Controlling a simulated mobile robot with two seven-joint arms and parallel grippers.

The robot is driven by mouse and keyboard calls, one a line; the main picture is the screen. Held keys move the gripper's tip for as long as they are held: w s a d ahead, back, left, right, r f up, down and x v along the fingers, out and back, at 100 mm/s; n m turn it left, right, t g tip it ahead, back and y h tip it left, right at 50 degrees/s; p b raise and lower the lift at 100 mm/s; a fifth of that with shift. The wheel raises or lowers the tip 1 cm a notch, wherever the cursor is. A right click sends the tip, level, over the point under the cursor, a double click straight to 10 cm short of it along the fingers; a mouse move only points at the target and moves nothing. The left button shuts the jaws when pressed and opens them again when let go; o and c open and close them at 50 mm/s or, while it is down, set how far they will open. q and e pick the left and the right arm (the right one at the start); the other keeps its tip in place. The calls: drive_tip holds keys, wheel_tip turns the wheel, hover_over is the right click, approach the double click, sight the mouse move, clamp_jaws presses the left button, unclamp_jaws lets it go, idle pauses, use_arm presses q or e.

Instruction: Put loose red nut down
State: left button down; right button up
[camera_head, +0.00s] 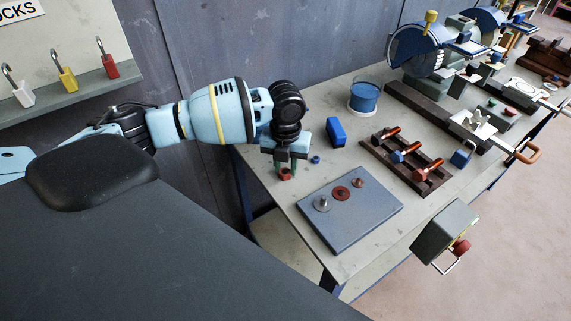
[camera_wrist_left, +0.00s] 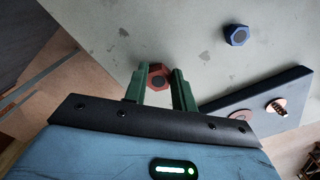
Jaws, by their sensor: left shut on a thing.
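I cannot tell whether the nut touches the table top. A small blue nut (camera_head: 316,160) lies on the table just right of the gripper; it also shows in the left wrist view (camera_wrist_left: 237,35). My right gripper is not in view.
A blue-grey plate (camera_head: 347,225) with several bolts or washers lies to the right. Bare table (camera_head: 290,199) surrounds the nut; the table edge is close.

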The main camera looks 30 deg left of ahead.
use_arm(q)
drive_tip(key=shift+f, duration=0.1)
drive_tip(key=c, duration=1.6)
unclamp_jaws()
drive_tip(key=shift+f, duration=0.1)
drive_tip(key=o, duration=0.5)
drive_tip(key=shift+c, duration=0.2)
wheel_tip(320, 180, up, 12)
drive_tip(key=shift+r+p, duration=0.2)
drive_tip(key=shift+p, duration=0.1)
